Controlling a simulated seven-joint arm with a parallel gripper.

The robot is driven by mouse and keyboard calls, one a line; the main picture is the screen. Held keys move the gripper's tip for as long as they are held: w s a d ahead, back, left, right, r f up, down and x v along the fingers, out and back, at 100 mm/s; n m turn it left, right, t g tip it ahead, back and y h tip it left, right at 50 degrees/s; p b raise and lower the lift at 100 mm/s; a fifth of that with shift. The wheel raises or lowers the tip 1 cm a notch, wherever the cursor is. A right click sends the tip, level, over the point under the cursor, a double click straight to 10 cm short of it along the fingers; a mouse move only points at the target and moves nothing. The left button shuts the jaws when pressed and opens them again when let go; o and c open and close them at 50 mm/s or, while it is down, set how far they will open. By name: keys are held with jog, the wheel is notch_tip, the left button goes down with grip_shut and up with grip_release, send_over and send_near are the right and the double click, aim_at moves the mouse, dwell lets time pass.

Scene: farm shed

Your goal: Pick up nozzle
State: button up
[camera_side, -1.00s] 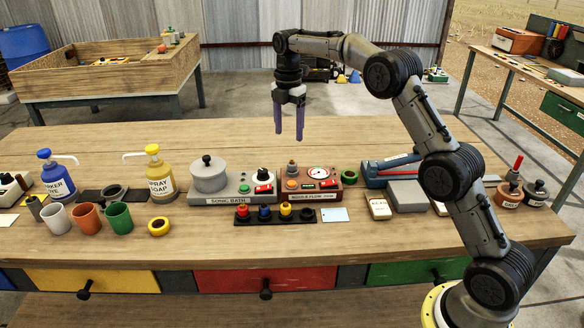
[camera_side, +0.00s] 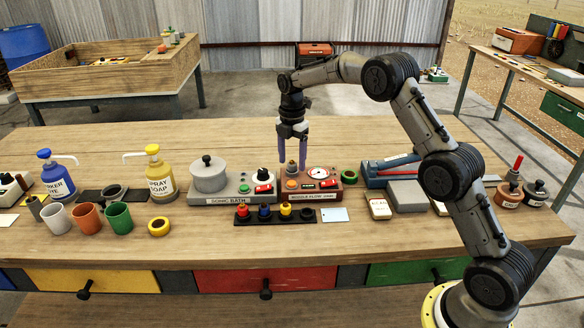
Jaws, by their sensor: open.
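A brownish nozzle (camera_side: 292,168) stands upright on the left top of the red box labelled nozzle flow (camera_side: 323,195), left of its round dial. My gripper (camera_side: 292,162) points straight down with its purple fingers open. In this view one fingertip shows on each side of the nozzle, with gaps between; whether they are level with it in depth I cannot tell.
The grey sonic bath (camera_side: 219,187) stands close on the left. A green ring (camera_side: 348,176) and a blue tool (camera_side: 391,168) are on the right. The bench behind the boxes is clear.

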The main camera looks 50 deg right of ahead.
jog(key=shift+c, duration=0.2)
grip_shut()
jog(key=shift+r, duration=0.1)
